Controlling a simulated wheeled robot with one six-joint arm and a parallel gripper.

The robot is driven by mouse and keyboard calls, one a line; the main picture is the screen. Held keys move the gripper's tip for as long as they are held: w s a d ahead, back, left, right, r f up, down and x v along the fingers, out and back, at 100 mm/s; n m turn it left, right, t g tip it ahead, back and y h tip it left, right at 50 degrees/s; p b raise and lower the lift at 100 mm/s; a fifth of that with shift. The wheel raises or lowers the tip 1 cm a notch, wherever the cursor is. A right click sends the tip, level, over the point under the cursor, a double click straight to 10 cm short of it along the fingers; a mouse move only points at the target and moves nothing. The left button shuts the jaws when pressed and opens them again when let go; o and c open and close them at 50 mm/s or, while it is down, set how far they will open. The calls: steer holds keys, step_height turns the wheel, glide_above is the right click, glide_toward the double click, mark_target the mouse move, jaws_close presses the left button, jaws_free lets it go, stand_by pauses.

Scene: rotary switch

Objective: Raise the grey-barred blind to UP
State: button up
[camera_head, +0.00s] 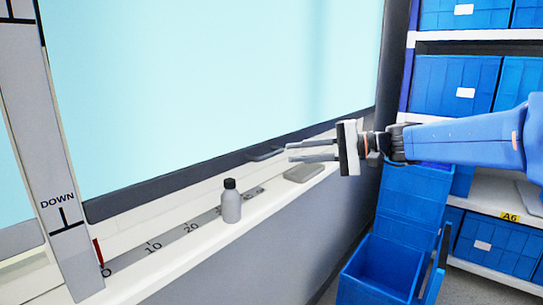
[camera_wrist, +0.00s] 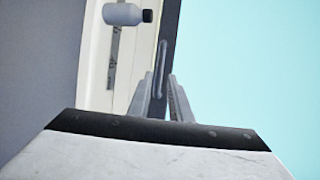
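The blind's dark grey bar (camera_head: 165,184) runs along the bottom of the pale blue area, just above the sill. Its left end is close to the DOWN mark (camera_head: 67,228) on the upright grey scale. A small handle (camera_head: 264,154) sticks out from the bar. My gripper (camera_head: 287,151) is just right of this handle, with its two fingers apart and pointing left. In the wrist view the handle (camera_wrist: 161,62) lies ahead of and between my fingertips (camera_wrist: 158,84). I cannot tell whether they touch it. No UP label is in view.
A grey bottle with a black cap (camera_head: 231,203) stands on the white sill (camera_head: 190,250), left of my gripper. A flat grey object (camera_head: 304,172) lies on the sill below my gripper. Blue bins (camera_head: 455,83) fill shelves at right. An open blue bin (camera_head: 385,268) is below.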

mark_target(274, 155)
steer(key=shift+x, duration=3.85)
jaws_close()
